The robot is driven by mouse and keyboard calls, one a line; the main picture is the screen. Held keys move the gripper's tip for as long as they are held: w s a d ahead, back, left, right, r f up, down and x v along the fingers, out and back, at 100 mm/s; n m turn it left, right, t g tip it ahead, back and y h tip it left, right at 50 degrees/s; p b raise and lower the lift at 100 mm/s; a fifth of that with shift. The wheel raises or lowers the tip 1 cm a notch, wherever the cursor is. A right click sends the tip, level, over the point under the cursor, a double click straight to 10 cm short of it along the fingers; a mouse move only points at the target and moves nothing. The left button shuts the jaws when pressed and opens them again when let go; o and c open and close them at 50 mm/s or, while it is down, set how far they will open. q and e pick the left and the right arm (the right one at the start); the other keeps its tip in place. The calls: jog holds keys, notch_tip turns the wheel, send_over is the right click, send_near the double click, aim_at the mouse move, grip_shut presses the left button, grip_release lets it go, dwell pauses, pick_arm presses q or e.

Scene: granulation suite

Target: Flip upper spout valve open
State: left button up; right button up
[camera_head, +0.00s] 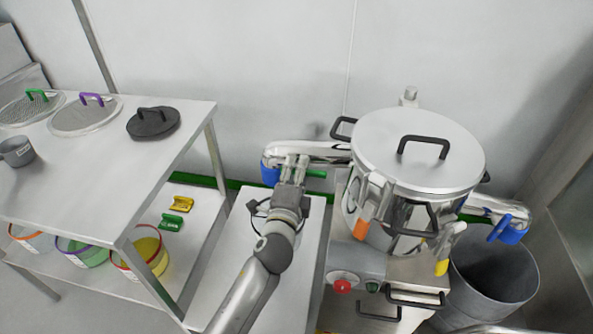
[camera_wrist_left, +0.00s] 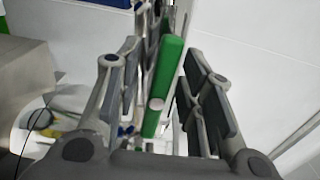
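The machine, a steel drum with a lid (camera_head: 418,150), stands right of centre. A spout (camera_head: 318,150) reaches left from it and ends in a blue fitting (camera_head: 270,173). A green lever handle (camera_head: 316,173) shows beside this spout; in the left wrist view the green lever (camera_wrist_left: 163,88) runs lengthwise between my fingers. My left gripper (camera_head: 293,165) is at the spout, with its fingers over part of the lever and spout. In the wrist view my left gripper (camera_wrist_left: 165,75) is open, with a finger either side of the lever and gaps visible. My right gripper is not in view.
A second spout with a blue fitting (camera_head: 508,233) is on the right, above a grey bin (camera_head: 490,275). A red button (camera_head: 342,287) is on the machine's front. A steel shelf table (camera_head: 95,165) with lids stands left. The low white table (camera_head: 230,277) lies under my left arm.

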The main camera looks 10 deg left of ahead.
pick_arm(q)
jog(key=shift+s, duration=0.1)
jog(key=s, duration=1.2)
jog(key=shift+a, duration=0.2)
